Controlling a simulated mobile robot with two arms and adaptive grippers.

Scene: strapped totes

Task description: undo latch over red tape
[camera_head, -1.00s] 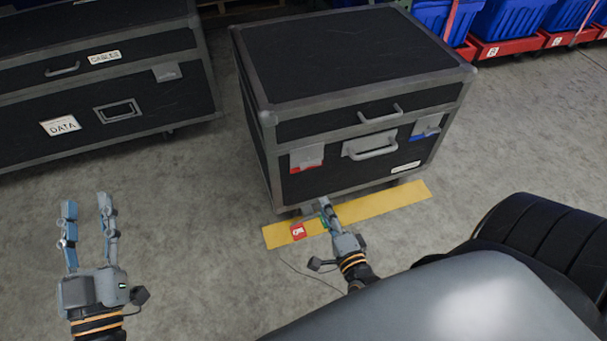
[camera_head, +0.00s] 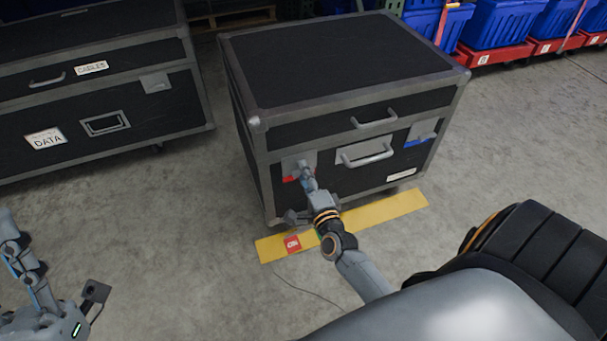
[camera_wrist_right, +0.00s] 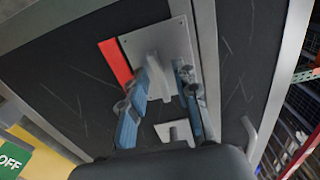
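The red tape (camera_head: 289,178) is on the front of the black case (camera_head: 340,65), at the lower left edge of the left latch (camera_head: 300,161). My right gripper (camera_head: 306,177) is at this latch and partly covers it. In the right wrist view, the latch plate (camera_wrist_right: 160,42) has the red tape (camera_wrist_right: 116,62) on its left. The gripper (camera_wrist_right: 167,78) is open, with one finger on each side of the latch's tab. I cannot tell whether the fingers touch it. My left gripper (camera_head: 18,262) is at the lower left edge, partly cut off.
Another latch over blue tape (camera_head: 417,142) is at the right of the case front, with a handle (camera_head: 367,154) between. A yellow floor strip (camera_head: 375,214) with a red label (camera_head: 293,243) lies in front. A larger case (camera_head: 100,100) stands left. Blue totes (camera_head: 500,24) stand behind right.

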